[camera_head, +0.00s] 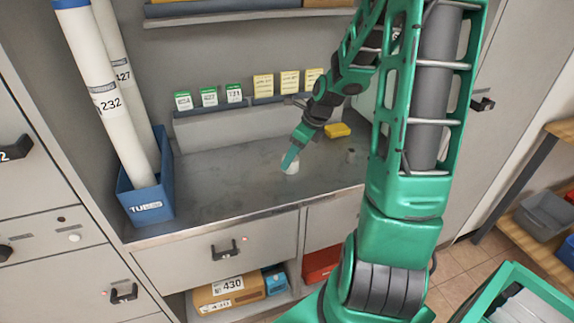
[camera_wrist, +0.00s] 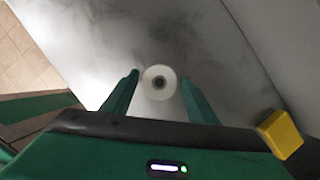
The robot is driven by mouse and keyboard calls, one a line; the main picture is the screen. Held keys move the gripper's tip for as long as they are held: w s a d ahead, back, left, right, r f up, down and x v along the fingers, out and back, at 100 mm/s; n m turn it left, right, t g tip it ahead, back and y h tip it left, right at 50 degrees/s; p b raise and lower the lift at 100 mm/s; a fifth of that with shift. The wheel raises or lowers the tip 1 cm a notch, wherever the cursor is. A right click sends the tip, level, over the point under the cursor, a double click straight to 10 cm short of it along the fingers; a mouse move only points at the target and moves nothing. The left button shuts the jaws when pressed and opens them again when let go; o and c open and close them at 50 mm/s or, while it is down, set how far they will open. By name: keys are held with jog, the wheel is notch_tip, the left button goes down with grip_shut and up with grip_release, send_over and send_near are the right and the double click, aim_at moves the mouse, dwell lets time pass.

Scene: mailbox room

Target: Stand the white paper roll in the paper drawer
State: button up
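The white paper roll (camera_head: 290,167) stands upright on the grey counter. My gripper (camera_wrist: 159,80) is open, with one green finger on each side of the roll and a small gap showing on both sides. In the head view the fingers reach down at the roll and cover part of it. A shut drawer (camera_head: 190,263) with a black handle is under the counter; I cannot read a label that marks it as the paper drawer.
A blue box (camera_head: 148,207) with long white tubes stands at the counter's left. A yellow block (camera_head: 338,130) lies behind the roll, near the wall. Small cards (camera_head: 208,97) line the back ledge. A cardboard box (camera_head: 228,292) sits below the drawer. The counter's left middle is clear.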

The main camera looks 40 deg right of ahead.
jog(key=c, duration=0.8)
jog(key=shift+r, duration=0.45)
notch_tip(320, 180, up, 4)
jog(key=shift+a+f, duration=0.15)
jog(key=s+a+r, duration=0.2)
jog(key=a, duration=0.1)
jog(key=s+a+r, duration=0.2)
jog(key=a, duration=0.1)
jog(key=s+a+r, duration=0.2)
jog(key=a, duration=0.1)
jog(key=shift+s+a+r, duration=0.2)
jog(key=shift+a+r, duration=0.05)
